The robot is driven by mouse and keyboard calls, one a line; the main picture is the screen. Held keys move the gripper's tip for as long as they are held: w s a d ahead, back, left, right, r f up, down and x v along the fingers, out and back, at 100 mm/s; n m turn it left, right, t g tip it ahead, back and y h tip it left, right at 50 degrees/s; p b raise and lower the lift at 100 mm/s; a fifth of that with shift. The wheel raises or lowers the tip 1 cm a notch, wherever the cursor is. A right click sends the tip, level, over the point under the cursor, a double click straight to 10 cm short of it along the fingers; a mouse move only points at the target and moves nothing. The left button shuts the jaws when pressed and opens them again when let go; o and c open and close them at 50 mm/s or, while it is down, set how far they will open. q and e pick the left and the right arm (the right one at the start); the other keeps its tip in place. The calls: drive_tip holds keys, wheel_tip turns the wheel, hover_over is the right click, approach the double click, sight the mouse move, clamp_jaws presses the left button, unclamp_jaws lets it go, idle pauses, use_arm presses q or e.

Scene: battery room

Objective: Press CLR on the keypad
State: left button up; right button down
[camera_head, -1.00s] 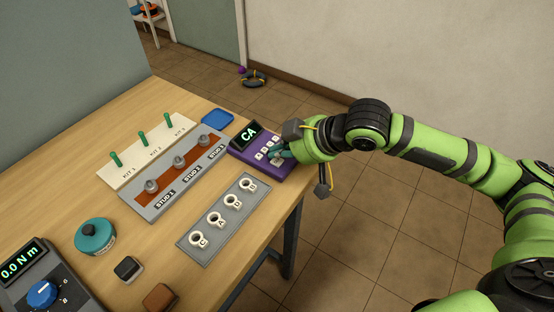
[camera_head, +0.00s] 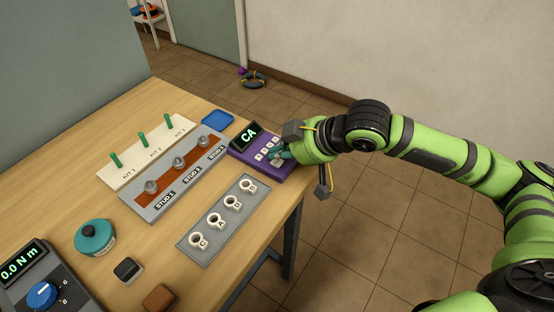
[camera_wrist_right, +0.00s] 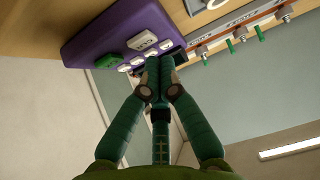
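The purple keypad (camera_head: 252,167) sits at the far right corner of the table, and its display (camera_head: 248,135) reads "CA". My right gripper (camera_head: 276,153) is over the keypad's keys and covers some of them. In the right wrist view the keypad (camera_wrist_right: 105,32) shows a green key (camera_wrist_right: 108,61), a wide pale key (camera_wrist_right: 143,41) and several white keys. My right gripper's fingertips (camera_wrist_right: 158,68) are together with nothing between them, close to the white keys. I cannot tell whether they touch a key, and the key labels are too small to read. My left gripper is not in view.
A grey tray with several lettered rings (camera_head: 183,243) lies in front of the keypad. A stud block (camera_head: 135,198) and a board with green pegs (camera_head: 105,174) stand to the left. A blue tray (camera_head: 218,119) is behind. The table's right edge is close to the keypad.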

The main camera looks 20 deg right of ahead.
sight(280, 164)
drive_tip(key=shift+f, duration=0.15)
drive_tip(key=shift+f, duration=0.25)
drive_tip(key=shift+f, duration=0.5)
idle(0.5)
drive_tip(key=shift+r, duration=0.1)
drive_tip(key=shift+r+p, duration=0.75)
drive_tip(key=shift+p, duration=0.55)
wheel_tip(280, 164, up, 5)
drive_tip(key=p, duration=0.6)
drive_tip(key=shift+r, duration=0.15)
